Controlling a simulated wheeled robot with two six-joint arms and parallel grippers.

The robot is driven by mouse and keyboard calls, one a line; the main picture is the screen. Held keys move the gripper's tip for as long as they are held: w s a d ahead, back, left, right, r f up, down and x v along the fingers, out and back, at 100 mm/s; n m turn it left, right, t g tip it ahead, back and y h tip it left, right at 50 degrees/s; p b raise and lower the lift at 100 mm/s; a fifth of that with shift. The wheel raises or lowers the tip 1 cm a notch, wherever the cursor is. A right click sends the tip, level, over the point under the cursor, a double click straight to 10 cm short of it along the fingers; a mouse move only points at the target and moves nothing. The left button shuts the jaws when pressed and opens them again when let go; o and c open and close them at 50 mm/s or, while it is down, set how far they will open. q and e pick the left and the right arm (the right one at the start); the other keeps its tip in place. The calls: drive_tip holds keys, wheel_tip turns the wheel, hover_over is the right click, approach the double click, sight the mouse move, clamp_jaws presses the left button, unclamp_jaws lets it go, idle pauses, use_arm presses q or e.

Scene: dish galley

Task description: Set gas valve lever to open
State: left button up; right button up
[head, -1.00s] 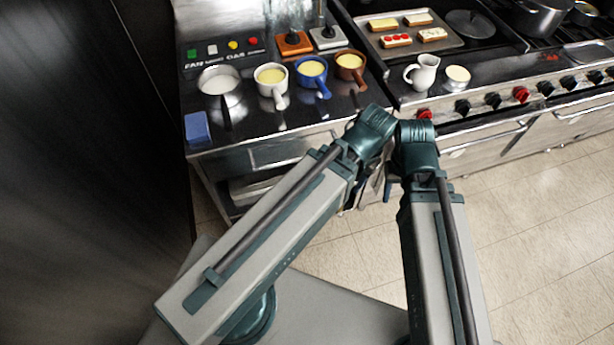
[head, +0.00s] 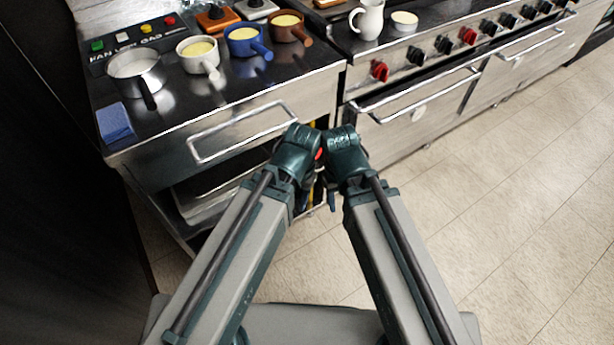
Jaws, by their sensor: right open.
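A small red piece (head: 319,154) shows in the gap between my two wrists, in front of the open cabinet space under the counter. A yellow strip (head: 312,190) shows just below it. I cannot tell whether the red piece is the gas valve lever, and its position is not readable. My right gripper (head: 331,198) points down and away beside this gap, open, largely hidden by its own wrist. My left gripper (head: 302,196) is at the left of the gap, mostly hidden behind its wrist, so its jaws do not show.
The counter holds a metal pan (head: 136,73), several handled cups, a blue sponge (head: 115,122) and a button panel (head: 130,38). A drawer handle (head: 243,132) juts out at the front. The stove (head: 440,90) with knobs stands to the right. Floor at right is clear.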

use_arm(q)
wheel_tip(320, 180, down, 23)
drive_tip(key=w+d+n+h+b, duration=0.2)
drive_tip(key=n+h+b, duration=0.35)
drive_tip(key=b, duration=1.65)
drive_tip(key=w+a+r+n+t+h+b, duration=0.95)
drive_tip(key=w+a+r+n+t, duration=0.2)
drive_tip(key=n, duration=0.95)
drive_tip(key=shift+g+h, duration=0.35)
drive_tip(key=shift+h, duration=0.05)
drive_tip(key=x, duration=1.3)
drive_tip(key=shift+d+r+p, duration=0.15)
drive_tip(key=shift+d+p, duration=0.2)
drive_tip(key=shift+d, duration=0.15)
drive_tip(key=shift+c, duration=0.3)
clamp_jaws()
